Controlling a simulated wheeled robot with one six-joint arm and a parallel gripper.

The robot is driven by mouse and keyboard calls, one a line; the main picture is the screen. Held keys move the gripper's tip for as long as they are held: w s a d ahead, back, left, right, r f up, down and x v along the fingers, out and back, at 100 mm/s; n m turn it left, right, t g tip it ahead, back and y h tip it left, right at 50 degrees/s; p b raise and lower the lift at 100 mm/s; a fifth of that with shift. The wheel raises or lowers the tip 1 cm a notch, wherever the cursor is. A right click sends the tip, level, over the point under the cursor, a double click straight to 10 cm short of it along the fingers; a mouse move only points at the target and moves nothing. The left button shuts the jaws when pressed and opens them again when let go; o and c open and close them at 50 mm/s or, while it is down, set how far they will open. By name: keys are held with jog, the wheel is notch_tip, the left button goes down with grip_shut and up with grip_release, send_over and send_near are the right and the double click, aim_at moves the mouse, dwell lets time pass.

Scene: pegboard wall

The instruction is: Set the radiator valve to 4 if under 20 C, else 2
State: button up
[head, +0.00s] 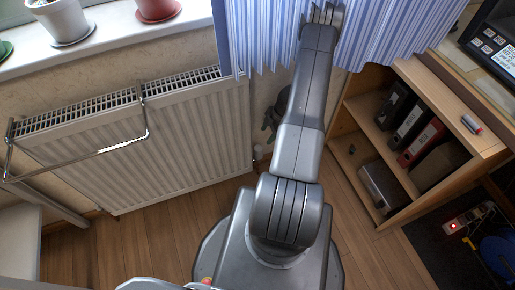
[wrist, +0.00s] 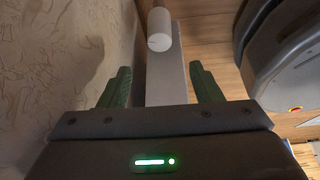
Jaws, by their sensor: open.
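The white ribbed radiator (head: 185,140) stands against the wall at left in the head view. A small white knob (head: 258,152), which looks like its valve, shows low by its right end. In the wrist view the white cylindrical knob (wrist: 159,30) is ahead, beyond the fingertips, with a small dark mark on it; no digits are readable. My gripper (wrist: 161,80) is open and empty, its green fingers apart and pointing toward the knob without touching it. In the head view my gripper (head: 271,118) is partly hidden behind my arm. No thermometer reading can be made out.
A chrome rail (head: 95,155) hangs on the radiator. A blue striped curtain (head: 265,35) hangs above my gripper. A wooden shelf (head: 420,95) with binders stands at right. Flowerpots (head: 62,20) stand on the windowsill. The wooden floor (head: 160,225) before the radiator is clear.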

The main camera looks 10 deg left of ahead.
aim_at(258, 148)
jog(key=b+x, duration=0.2)
jog(key=x, duration=0.9)
jog(key=shift+a+f+b, duration=0.1)
jog(key=shift+f+b, duration=0.25)
jog(key=shift+c, duration=0.2)
jog(key=c, duration=0.9)
